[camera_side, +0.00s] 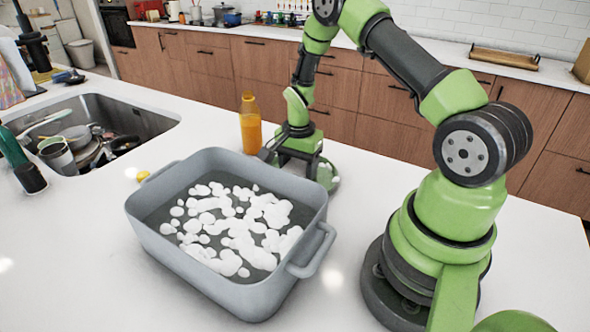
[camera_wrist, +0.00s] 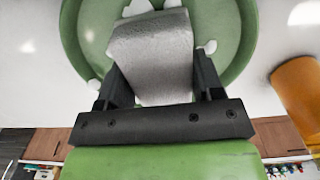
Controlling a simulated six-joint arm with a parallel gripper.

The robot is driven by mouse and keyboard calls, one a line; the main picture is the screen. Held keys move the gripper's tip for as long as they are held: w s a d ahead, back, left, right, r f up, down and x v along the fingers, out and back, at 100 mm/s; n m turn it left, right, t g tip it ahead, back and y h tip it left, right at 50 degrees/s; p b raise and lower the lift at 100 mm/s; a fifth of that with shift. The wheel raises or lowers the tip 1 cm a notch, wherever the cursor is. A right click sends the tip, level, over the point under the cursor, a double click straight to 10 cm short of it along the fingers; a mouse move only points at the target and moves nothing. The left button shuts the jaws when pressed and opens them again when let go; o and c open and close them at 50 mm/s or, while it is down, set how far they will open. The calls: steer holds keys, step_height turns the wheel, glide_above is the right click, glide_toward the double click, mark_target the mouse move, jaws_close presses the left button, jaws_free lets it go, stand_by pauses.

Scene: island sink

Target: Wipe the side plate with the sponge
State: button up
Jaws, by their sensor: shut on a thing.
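The green side plate (camera_wrist: 238,45) lies on the white counter; in the side view only part of it (camera_side: 331,180) shows behind the basin and my gripper. A grey sponge (camera_wrist: 155,50) is clamped between the two fingers of my gripper (camera_wrist: 160,78). The sponge is over the plate in the wrist view; whether it touches the surface I cannot tell. A few white foam blobs show on the plate around the sponge. In the side view my gripper (camera_side: 300,160) points down at the plate, behind the basin, and the sponge cannot be made out.
A grey-blue basin (camera_side: 170,250) with handles and white foam stands in front of my gripper. An orange bottle (camera_side: 250,125) stands close to the left of my gripper. A sink (camera_side: 160,122) full of dishes is at the far left. The counter right of the basin is clear up to my base.

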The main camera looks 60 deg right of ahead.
steer(key=shift+d+f, duration=0.25)
steer(key=shift+d, duration=3.5)
steer(key=shift+a, duration=3.6)
steer(key=shift+a+r, duration=0.25)
steer(key=shift+a, duration=1.25)
steer(key=shift+r, duration=4.55)
